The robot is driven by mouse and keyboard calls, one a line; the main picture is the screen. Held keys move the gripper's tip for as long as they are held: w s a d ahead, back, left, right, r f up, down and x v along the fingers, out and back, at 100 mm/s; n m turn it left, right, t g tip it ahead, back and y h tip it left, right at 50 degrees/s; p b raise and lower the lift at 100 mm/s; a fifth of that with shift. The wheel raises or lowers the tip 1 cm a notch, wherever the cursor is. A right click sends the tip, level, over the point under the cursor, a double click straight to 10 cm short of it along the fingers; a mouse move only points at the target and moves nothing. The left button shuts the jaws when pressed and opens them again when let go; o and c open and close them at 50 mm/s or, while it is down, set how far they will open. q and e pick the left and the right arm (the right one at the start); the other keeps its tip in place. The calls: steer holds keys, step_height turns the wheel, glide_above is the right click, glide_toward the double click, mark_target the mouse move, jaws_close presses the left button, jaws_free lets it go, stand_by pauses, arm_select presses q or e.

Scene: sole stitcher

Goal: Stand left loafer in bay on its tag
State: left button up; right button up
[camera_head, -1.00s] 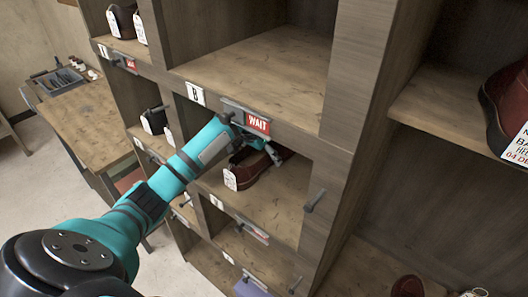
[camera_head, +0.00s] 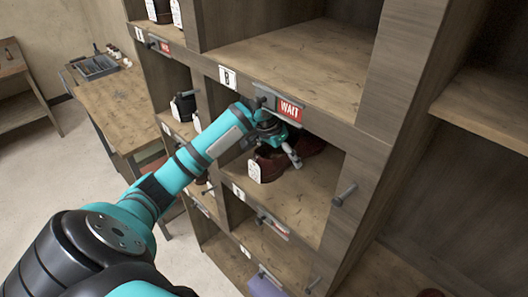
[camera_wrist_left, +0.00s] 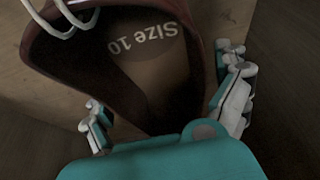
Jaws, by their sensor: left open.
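A dark red loafer (camera_head: 268,157) with a white tag (camera_head: 254,171) stands upright in the bay (camera_head: 300,199) below the plate marked B. A second dark red shoe part (camera_head: 309,144) shows just behind it. My left gripper (camera_head: 290,150) reaches into this bay from the left, over the loafer. In the left wrist view the open fingers (camera_wrist_left: 168,105) are on either side of the shoe opening, whose insole (camera_wrist_left: 150,60) reads "Size 10". I cannot tell whether the fingers touch the shoe. My right gripper is not in view.
A red WAIT sign (camera_head: 290,110) hangs at the bay's top edge, close above my left wrist. A peg (camera_head: 345,194) sticks out of the upright at right. The large bay above (camera_head: 300,60) is empty. A workbench (camera_head: 112,105) stands at left.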

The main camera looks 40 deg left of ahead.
mark_target(263, 165)
arm_select(q)
steer(key=s, duration=0.2)
steer(key=s+b, duration=0.1)
steer(key=s, duration=0.1)
steer(key=s+b, duration=0.1)
steer(key=s, duration=0.2)
steer(key=shift+a+f, duration=0.15)
steer(key=shift+a, duration=0.2)
steer(key=shift+s, duration=0.5)
